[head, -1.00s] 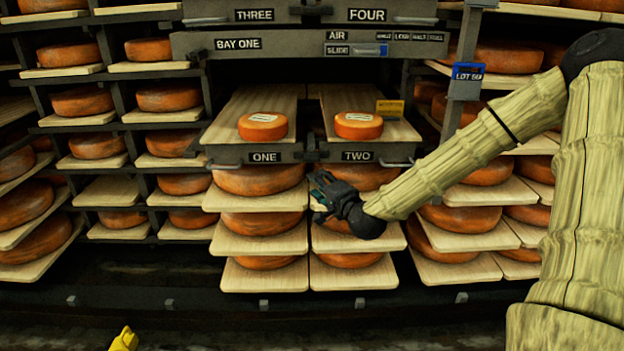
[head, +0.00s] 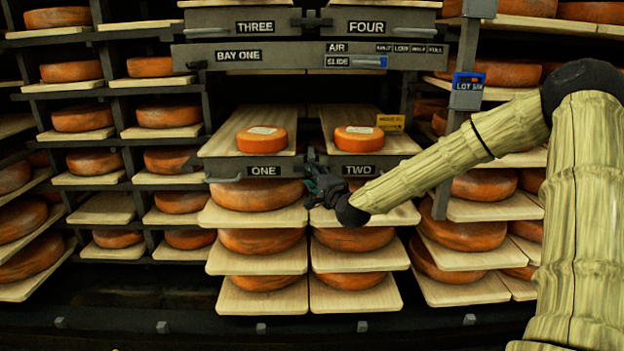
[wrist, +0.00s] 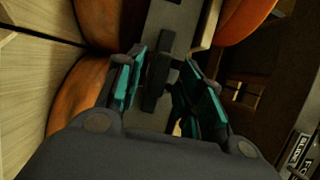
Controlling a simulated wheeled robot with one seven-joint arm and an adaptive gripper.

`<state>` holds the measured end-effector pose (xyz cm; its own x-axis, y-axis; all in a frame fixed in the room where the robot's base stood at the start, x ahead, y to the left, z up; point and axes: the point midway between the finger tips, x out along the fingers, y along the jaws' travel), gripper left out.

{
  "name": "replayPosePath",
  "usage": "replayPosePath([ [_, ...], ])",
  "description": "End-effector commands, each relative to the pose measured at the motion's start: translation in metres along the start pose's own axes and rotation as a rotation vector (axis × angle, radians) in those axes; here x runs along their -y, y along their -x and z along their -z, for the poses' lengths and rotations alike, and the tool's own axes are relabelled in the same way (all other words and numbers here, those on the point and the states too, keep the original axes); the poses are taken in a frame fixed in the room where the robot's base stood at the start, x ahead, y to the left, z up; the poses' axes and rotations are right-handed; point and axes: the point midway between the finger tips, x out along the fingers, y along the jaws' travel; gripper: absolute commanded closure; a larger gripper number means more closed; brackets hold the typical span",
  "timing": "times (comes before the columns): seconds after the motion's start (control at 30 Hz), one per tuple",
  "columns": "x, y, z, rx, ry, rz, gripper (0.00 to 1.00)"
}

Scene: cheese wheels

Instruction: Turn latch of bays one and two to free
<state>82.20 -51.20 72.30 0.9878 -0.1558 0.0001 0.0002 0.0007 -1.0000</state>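Bays one (head: 263,171) and two (head: 362,169) sit side by side, each with a pulled-out board and a small cheese wheel. A dark latch bar shows between them in the wrist view (wrist: 157,78), on a grey plate. In the head view my gripper hides part of the latch area. My gripper (head: 318,180) is at the seam between the two bays, at about label height and just below it. In the wrist view its two teal-padded fingers (wrist: 160,88) are apart, with the latch bar between them in the picture. I cannot tell whether they touch it.
Cheese boards with large wheels (head: 262,241) stand below the bays. Above is the beam with the bay one sign (head: 239,56) and air slide (head: 355,62). A yellow tag (head: 391,122) stands beside bay two's wheel. A blue lot tag (head: 468,86) hangs at right.

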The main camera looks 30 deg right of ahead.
Motion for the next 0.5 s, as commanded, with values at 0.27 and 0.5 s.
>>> replayPosePath([
  [0.27, 0.000, -0.017, 0.000, -0.001, 0.001, 0.000, 0.62],
  [0.5, 0.000, -0.018, 0.000, -0.001, 0.000, 0.000, 0.62],
])
